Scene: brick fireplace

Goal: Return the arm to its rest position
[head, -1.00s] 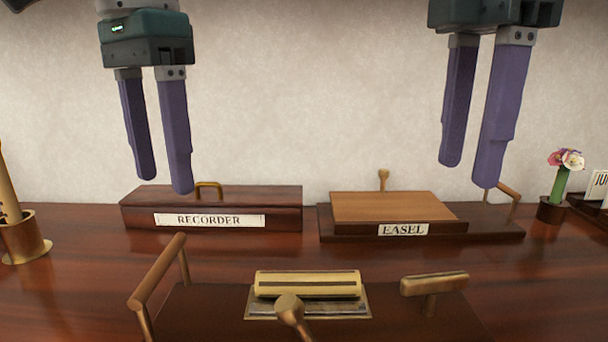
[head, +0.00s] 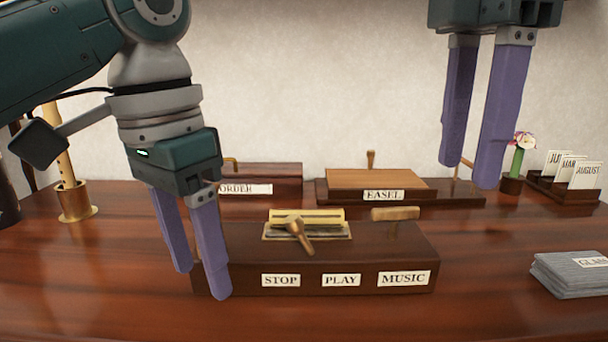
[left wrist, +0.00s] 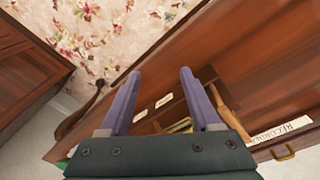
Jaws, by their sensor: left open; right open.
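My left gripper (head: 197,284) hangs in front of the left end of the dark music box (head: 340,280) in the head view, fingers pointing down. Its two purple fingers are apart with nothing between them. In the left wrist view, the left gripper's fingers (left wrist: 155,75) are spread, with the box and its brass parts showing between and beyond them. My right gripper (head: 465,177) hangs at the upper right in the head view, open and empty, in front of the easel base (head: 470,199). The left finger pair hides part of the box's left end.
The box labelled STOP, PLAY and MUSIC carries a brass roller (head: 305,216) and a lever (head: 300,234). The recorder case (head: 285,172) stands behind, partly hidden by my left arm. A brass holder (head: 75,202) is at left; a grey stack (head: 570,274) and card rack (head: 566,193) are at right.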

